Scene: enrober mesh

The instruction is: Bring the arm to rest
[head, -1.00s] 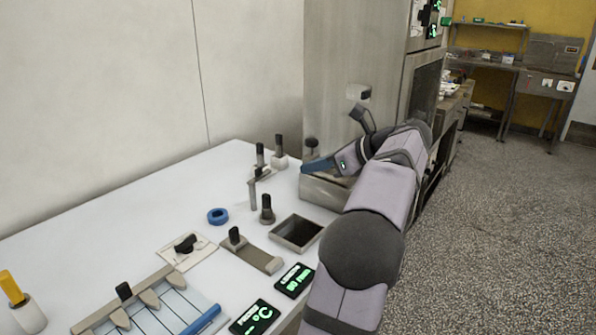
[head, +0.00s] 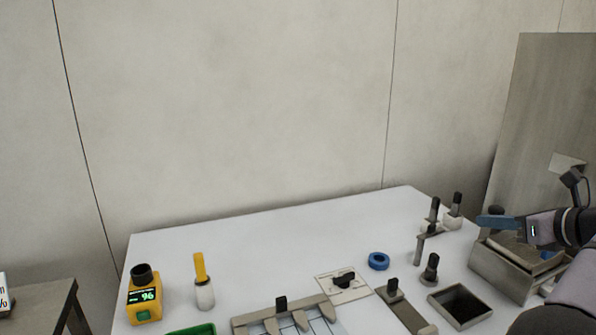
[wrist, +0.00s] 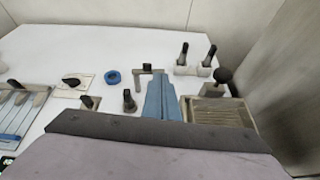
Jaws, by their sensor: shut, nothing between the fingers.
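My gripper (head: 484,221) is at the right of the head view, its blue fingers together with nothing between them. It points left, level, above the left side of an open steel box (head: 505,275). In the wrist view my gripper's blue fingers (wrist: 161,84) reach over the white table (wrist: 45,48), with the steel box (wrist: 248,108) just to their right. Most of my arm is cut off by the right edge of the head view.
Black-knobbed posts (head: 431,268), a blue ring (head: 378,261) and a square dark well (head: 461,305) are near the gripper. Farther left are a slotted comb-like rack (head: 255,319), a yellow-handled tool (head: 201,270) and a yellow meter (head: 144,300). The table's back left is clear.

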